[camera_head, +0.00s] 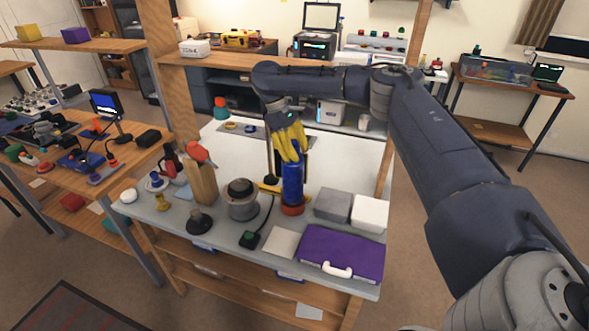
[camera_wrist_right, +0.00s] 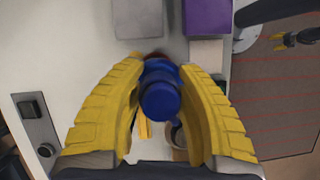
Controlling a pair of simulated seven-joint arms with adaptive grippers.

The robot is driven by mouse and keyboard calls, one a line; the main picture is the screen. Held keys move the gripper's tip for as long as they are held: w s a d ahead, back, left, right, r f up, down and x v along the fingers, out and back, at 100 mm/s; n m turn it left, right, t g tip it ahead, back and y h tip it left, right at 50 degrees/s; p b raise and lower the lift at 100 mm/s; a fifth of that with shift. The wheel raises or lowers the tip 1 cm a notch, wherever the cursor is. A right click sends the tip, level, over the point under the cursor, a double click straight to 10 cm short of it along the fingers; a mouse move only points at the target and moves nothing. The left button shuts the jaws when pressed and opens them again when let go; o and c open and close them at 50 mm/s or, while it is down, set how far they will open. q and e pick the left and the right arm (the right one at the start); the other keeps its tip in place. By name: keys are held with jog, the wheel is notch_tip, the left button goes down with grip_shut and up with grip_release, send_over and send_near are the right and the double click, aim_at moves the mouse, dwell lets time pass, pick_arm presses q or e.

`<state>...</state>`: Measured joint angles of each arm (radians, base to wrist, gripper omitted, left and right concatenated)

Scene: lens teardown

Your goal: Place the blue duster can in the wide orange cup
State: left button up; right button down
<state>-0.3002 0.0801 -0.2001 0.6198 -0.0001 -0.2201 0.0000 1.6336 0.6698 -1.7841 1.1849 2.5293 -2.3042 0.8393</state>
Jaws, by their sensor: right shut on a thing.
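My right gripper (camera_head: 291,158), with yellow fingers, is shut on the blue duster can (camera_head: 292,184) and holds it upright from above. I cannot tell whether the can rests on the cup's floor.
Right of the cup are a grey box (camera_head: 333,205) and a white box (camera_head: 370,213). A purple case (camera_head: 341,252) lies in front. A metal pot (camera_head: 241,203) and a wooden block (camera_head: 201,184) stand to the left. The back of the table is mostly clear.

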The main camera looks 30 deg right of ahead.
aim_at(291, 175)
jog(key=shift+f, duration=2.1)
jog(key=c, duration=1.2)
grip_release()
